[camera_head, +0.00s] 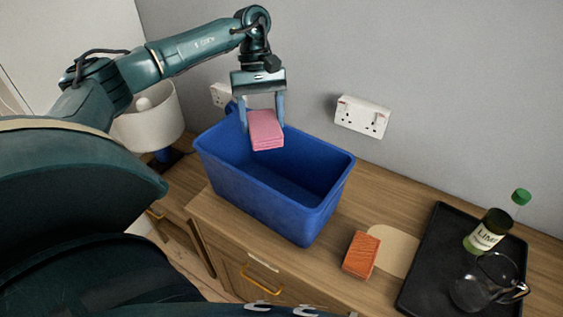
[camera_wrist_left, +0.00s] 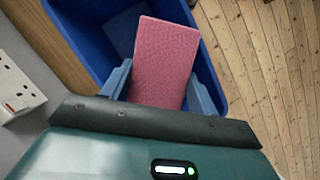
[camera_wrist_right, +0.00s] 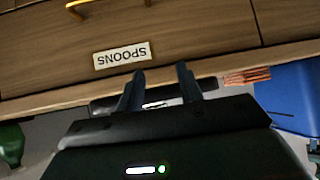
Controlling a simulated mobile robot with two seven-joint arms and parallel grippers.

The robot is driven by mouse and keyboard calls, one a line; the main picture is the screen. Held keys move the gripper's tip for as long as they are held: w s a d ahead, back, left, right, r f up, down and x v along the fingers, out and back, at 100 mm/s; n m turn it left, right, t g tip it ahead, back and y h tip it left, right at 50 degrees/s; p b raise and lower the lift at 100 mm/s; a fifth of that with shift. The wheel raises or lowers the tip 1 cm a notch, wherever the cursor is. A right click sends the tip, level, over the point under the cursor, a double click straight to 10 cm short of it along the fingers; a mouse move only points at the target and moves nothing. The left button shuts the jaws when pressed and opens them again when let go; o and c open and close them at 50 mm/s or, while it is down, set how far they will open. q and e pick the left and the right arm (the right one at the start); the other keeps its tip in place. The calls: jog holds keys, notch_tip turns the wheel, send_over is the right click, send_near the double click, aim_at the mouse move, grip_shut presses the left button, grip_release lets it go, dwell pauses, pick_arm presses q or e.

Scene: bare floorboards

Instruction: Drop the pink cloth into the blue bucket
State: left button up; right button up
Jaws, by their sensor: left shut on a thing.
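The pink cloth (camera_head: 266,136) is a folded pad held between the fingers of my left gripper (camera_head: 262,122). It hangs over the open top of the blue bucket (camera_head: 262,205), toward the back left part. The left wrist view shows the cloth (camera_wrist_left: 165,60) between both fingers, with the bucket's blue walls (camera_wrist_left: 85,35) around and below it. The bucket stands on a wooden cabinet top, and the visible part of its inside looks empty. My right gripper (camera_wrist_right: 160,88) shows only in the right wrist view. Its fingers are apart with nothing between them, near a drawer front labelled SPOONS (camera_wrist_right: 122,55).
An orange sponge (camera_head: 361,255) lies right of the bucket, next to a round tan mat (camera_head: 396,248). A black tray (camera_head: 437,255) holds a lime bottle (camera_head: 486,232) and a glass jug (camera_head: 486,285). A white lamp (camera_head: 150,120) stands left. Wall sockets (camera_head: 362,117) are behind.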

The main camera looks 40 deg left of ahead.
pick_arm(q)
jog(key=shift+s+f+b, duration=0.3)
jog(key=shift+f+b, duration=0.05)
jog(key=shift+f, duration=0.4)
notch_tip(320, 180, down, 4)
jog(key=shift+f+b, duration=0.1)
jog(key=shift+b, duration=0.95)
pick_arm(e)
jog(key=shift+s+a+f+t, duration=0.1)
jog(key=shift+a+f+t, duration=0.2)
jog(key=shift+a, duration=0.05)
pick_arm(q)
jog(key=o, duration=1.1)
jog(key=shift+c, duration=0.2)
pick_arm(e)
jog(key=shift+d, duration=0.1)
pick_arm(q)
jog(key=shift+w, duration=0.1)
pick_arm(e)
jog(key=shift+f, duration=0.1)
